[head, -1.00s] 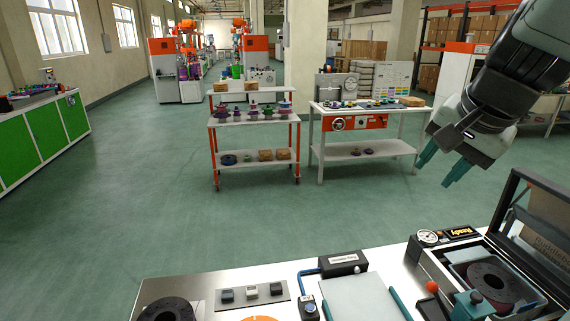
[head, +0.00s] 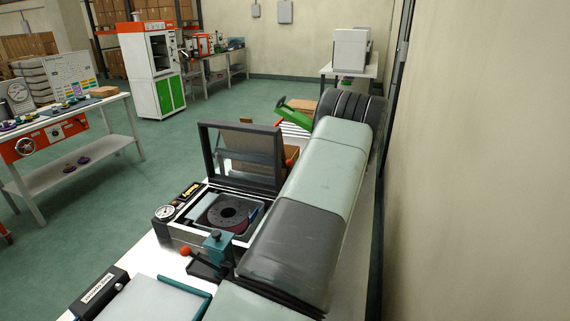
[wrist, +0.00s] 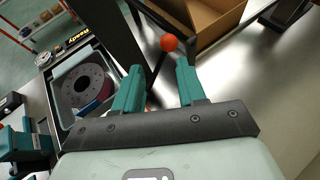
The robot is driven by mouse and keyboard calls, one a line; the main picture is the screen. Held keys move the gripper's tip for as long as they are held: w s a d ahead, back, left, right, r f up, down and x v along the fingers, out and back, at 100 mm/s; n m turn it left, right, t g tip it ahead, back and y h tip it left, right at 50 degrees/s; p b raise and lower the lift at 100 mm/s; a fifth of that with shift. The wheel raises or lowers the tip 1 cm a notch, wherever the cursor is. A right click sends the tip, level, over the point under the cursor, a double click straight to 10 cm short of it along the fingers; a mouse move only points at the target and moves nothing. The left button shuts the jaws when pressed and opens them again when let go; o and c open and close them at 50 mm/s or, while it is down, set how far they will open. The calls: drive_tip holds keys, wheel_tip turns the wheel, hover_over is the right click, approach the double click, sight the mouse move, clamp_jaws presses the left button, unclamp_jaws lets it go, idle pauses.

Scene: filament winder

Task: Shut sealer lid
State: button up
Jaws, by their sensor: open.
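The sealer (head: 172,234) stands on the bench with its dark-framed lid (head: 205,150) upright, open. A dark spool (head: 229,212) lies in its chamber; it also shows in the wrist view (wrist: 83,86). In the wrist view, the teal fingers of my gripper (wrist: 160,88) are apart and empty. An orange ball knob (wrist: 169,43) on a dark stem appears just past the fingertips, between them in the picture. The dark lid edge (wrist: 122,38) passes near the left finger. Contact cannot be told. In the head view, my arm hides the gripper.
An open cardboard box (wrist: 208,18) is behind the lid. Another orange knob (head: 186,250) and a teal clamp (head: 217,245) are at the sealer's front. A labelled black box (head: 99,291) is at lower left. A wall (head: 475,160) borders the right.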

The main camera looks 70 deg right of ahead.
sight(289, 161)
drive_tip(key=shift+m+t+h, duration=0.3)
drive_tip(key=shift+m+h, duration=0.1)
drive_tip(key=shift+m, duration=0.2)
drive_tip(key=x, duration=0.7)
drive_tip(key=s+x, duration=0.1)
drive_tip(key=x, duration=0.2)
drive_tip(key=shift+w+d+f, duration=0.35)
drive_tip(key=shift+d+f, duration=0.15)
drive_tip(key=shift+d, duration=0.1)
clamp_jaws()
